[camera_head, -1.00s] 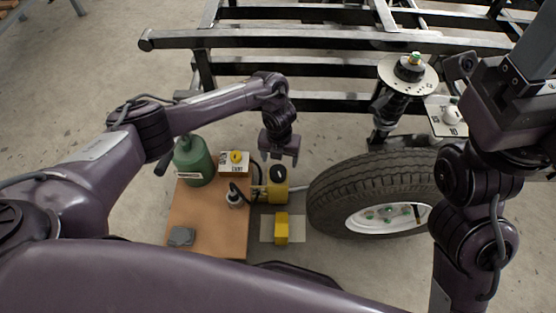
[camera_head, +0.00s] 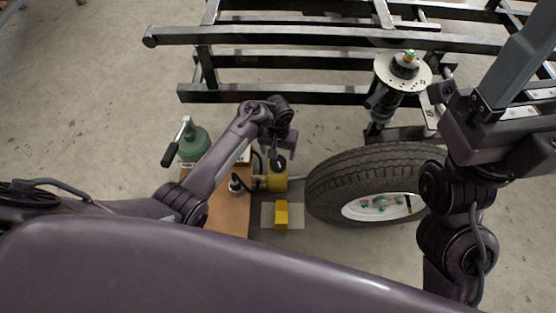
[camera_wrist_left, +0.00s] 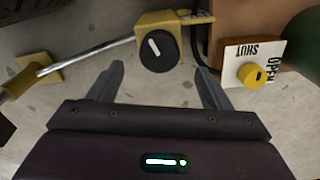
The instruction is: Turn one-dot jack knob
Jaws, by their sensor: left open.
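The yellow jack body (camera_head: 277,178) stands on the floor beside the brown board, left of the tyre. A round black knob with a white bar mark (camera_wrist_left: 158,50) sits on it, also seen in the head view (camera_head: 280,163). A yellow knob (camera_wrist_left: 252,75) sits on a white OPEN/SHUT plate (camera_wrist_left: 243,55); the head view mostly hides it behind my left arm. I cannot make out dots on either knob. My left gripper (camera_wrist_left: 160,80) is open and empty, with the black knob just beyond and between its fingertips. My right arm shows at right, but its fingertips do not.
A yellow block (camera_head: 281,214) lies on a pale sheet in front. The tyre (camera_head: 340,175) is close at right. A metal frame (camera_head: 290,35) and spring strut (camera_head: 385,100) stand behind.

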